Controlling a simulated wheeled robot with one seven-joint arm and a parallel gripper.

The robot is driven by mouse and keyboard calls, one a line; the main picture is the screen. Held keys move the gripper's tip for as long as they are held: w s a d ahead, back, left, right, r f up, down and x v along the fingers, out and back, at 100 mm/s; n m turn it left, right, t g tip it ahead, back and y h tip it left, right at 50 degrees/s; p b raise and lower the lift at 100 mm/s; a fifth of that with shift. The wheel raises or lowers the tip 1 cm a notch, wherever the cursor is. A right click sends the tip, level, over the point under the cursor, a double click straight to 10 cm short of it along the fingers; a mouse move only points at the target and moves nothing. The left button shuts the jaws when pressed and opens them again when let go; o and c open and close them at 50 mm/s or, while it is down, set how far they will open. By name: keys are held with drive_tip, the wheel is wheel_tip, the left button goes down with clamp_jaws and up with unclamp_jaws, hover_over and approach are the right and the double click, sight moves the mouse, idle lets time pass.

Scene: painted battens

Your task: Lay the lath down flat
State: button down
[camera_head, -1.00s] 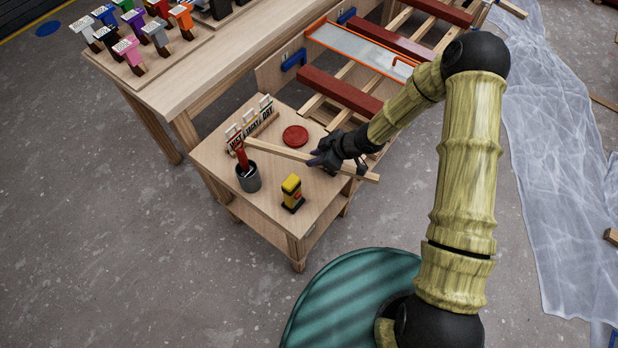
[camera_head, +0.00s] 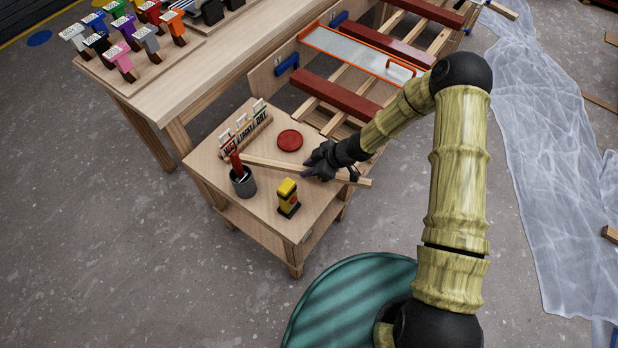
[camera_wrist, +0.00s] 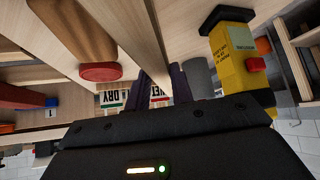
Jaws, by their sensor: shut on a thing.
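The lath (camera_head: 275,164) is a thin pale wooden strip over the small table (camera_head: 255,215). My gripper (camera_head: 318,166) is shut on it near the middle. Its left end is by the grey pot (camera_head: 243,182) with the red-handled tool. Its right end reaches past my gripper, over the table's right side. I cannot tell whether it touches the tabletop.
A label rack (camera_head: 245,133) stands at the table's back, with a red disc (camera_head: 290,140) beside it. A yellow-and-black block (camera_head: 288,197) stands in front of the lath. The workbench (camera_head: 215,75) and red battens (camera_head: 340,97) are behind.

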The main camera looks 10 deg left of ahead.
sight(301, 180)
drive_tip(key=shift+f, duration=0.3)
drive_tip(key=shift+f, duration=2.3)
drive_tip(key=shift+w, duration=0.1)
drive_tip(key=shift+f, duration=0.25)
drive_tip(key=c, duration=1.2)
unclamp_jaws()
drive_tip(key=shift+s+r, duration=0.1)
drive_tip(key=shift+s, duration=0.1)
drive_tip(key=p+v, duration=0.1)
drive_tip(key=v, duration=1.6)
drive_tip(key=shift+w+d, duration=0.1)
drive_tip(key=shift+d, duration=0.15)
